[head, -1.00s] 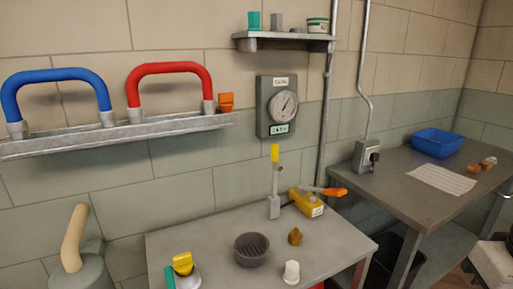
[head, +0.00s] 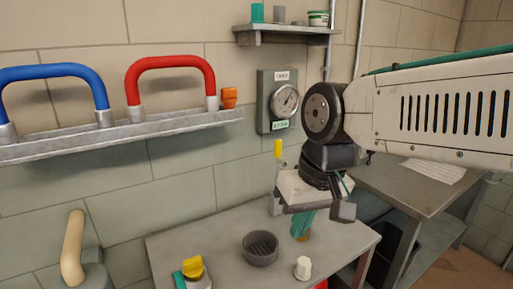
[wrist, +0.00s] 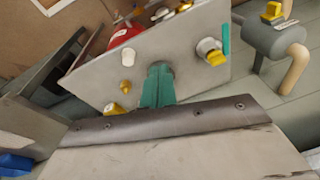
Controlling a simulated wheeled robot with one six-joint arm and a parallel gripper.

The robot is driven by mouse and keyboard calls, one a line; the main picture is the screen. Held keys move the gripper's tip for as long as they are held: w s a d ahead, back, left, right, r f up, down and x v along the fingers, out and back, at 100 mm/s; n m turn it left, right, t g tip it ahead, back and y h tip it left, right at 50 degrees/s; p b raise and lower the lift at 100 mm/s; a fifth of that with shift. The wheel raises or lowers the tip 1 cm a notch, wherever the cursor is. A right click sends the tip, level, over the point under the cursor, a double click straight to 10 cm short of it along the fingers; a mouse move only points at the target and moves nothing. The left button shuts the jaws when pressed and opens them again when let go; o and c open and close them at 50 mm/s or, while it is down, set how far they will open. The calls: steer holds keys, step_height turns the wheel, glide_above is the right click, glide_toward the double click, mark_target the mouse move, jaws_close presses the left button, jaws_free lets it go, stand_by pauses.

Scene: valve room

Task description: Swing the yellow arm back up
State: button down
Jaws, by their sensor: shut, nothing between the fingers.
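A lever with a yellow grip (head: 278,148) stands about upright on a grey post at the back of the grey bench (head: 220,228); its lower part is partly hidden by my wrist. My gripper (head: 301,228) points down over the bench, in front and to the right of that lever, apart from its yellow grip. Its teal fingers (wrist: 158,84) are shut with nothing between them. In the head view the yellow box with the orange handle is hidden behind my wrist. In the wrist view a small yellow piece (wrist: 115,108), probably that box, shows beside the fingers.
The bench holds a grey bowl (head: 260,249), a white knob (head: 303,268) and a yellow knob (head: 192,267). Blue (head: 50,88) and red handles (head: 170,72) sit on a wall rail. A second bench (head: 410,190) is at right.

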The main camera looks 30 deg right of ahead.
steer(key=w+d+r+m+t+y, duration=0.1)
steer(key=w+d+r+m+t, duration=0.15)
steer(key=w+m, duration=0.45)
steer(key=m+t+h, duration=0.2)
steer(key=m+t, duration=0.3)
steer(key=m, duration=0.4)
glide_toward(279, 140)
steer(key=s+f, duration=0.1)
steer(key=s, duration=0.6)
steer(key=shift+w+r+x, duration=0.25)
steer(key=shift+r+x, duration=0.05)
steer(key=shift+x, duration=1.85)
steer(key=shift+w+r+x, duration=0.25)
steer(key=shift+x, duration=1.85)
steer(key=shift+w+r+x, duration=0.25)
steer(key=shift+r+x, duration=0.05)
steer(key=shift+x, duration=1.85)
steer(key=w, duration=0.3)
steer(key=shift+w+a+r, duration=0.1)
steer(key=shift+w, duration=0.15)
steer(key=shift+w+r, duration=0.15)
steer(key=shift+w, duration=0.05)
